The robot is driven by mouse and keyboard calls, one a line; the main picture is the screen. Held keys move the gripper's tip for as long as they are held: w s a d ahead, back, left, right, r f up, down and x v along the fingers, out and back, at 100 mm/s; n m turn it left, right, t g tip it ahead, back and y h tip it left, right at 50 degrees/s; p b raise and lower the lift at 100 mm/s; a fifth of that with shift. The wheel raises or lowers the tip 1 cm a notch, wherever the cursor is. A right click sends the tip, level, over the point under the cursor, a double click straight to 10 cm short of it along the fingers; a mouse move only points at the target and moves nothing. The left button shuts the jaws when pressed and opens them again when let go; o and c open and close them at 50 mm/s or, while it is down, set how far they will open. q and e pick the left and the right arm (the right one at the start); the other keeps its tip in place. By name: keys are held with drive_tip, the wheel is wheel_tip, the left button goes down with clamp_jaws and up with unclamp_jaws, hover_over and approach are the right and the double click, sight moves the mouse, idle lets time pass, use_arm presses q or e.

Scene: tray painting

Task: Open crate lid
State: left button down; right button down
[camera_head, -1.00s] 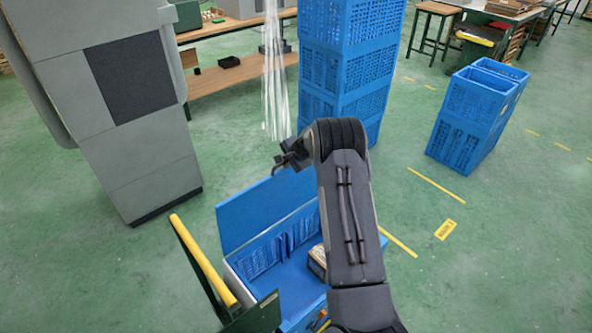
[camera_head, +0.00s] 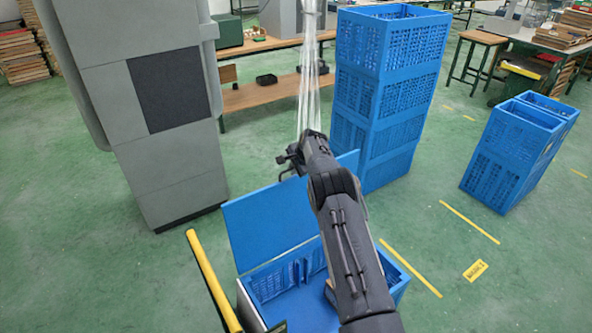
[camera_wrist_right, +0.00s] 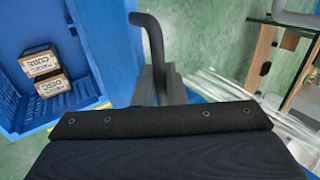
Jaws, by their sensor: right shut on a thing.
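The blue crate (camera_head: 300,302) stands on the floor in the lower middle of the head view. Its flat blue lid (camera_head: 270,222) stands up steeply along the far side, so the crate is open. In the head view the arm hides most of the crate's right part. My left gripper is not in view.
A tall stack of blue crates (camera_head: 385,100) stands behind the arm, and more blue crates (camera_head: 515,150) stand at right. A grey cabinet (camera_head: 150,120) is at left. A yellow rail (camera_head: 212,278) runs beside the crate. Green floor (camera_head: 440,290) is free at right.

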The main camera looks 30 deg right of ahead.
drive_tip(key=shift+f, duration=0.15)
drive_tip(key=c, duration=1.6)
unclamp_jaws()
drive_tip(key=shift+c, duration=0.2)
drive_tip(key=shift+s, duration=0.1)
drive_tip(key=b+v, duration=0.2)
drive_tip(key=v, duration=0.6)
